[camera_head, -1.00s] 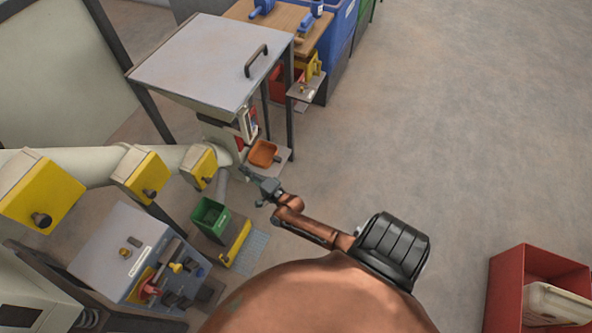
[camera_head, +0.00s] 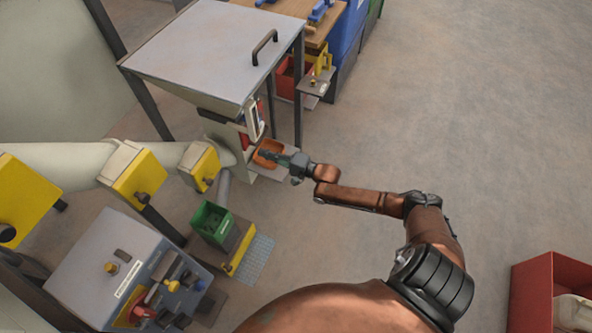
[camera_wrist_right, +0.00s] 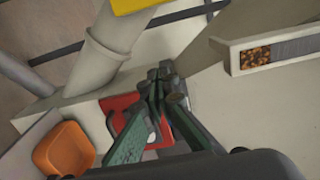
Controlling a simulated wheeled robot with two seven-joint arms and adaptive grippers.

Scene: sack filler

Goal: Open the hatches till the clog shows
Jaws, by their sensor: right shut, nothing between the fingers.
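Yellow hatches with dark knobs sit along a pale pipe (camera_head: 75,165) in the head view: one at the left edge (camera_head: 25,195), one in the middle (camera_head: 135,180), one at the right (camera_head: 207,165). No clog shows at any of them. A yellow edge (camera_wrist_right: 133,5) shows at the top of the wrist view, above a pale pipe. My right gripper (camera_head: 266,155) is shut and empty, in front of the orange tray by the hopper; it also shows in the wrist view (camera_wrist_right: 160,75). My left gripper is out of view.
The grey-lidded hopper (camera_head: 205,55) stands on dark legs. Its window (camera_wrist_right: 256,57) shows brown bits. An orange tray (camera_wrist_right: 62,150) and a red part (camera_wrist_right: 118,104) lie below. A green bin (camera_head: 211,220) and control box (camera_head: 105,265) stand nearer.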

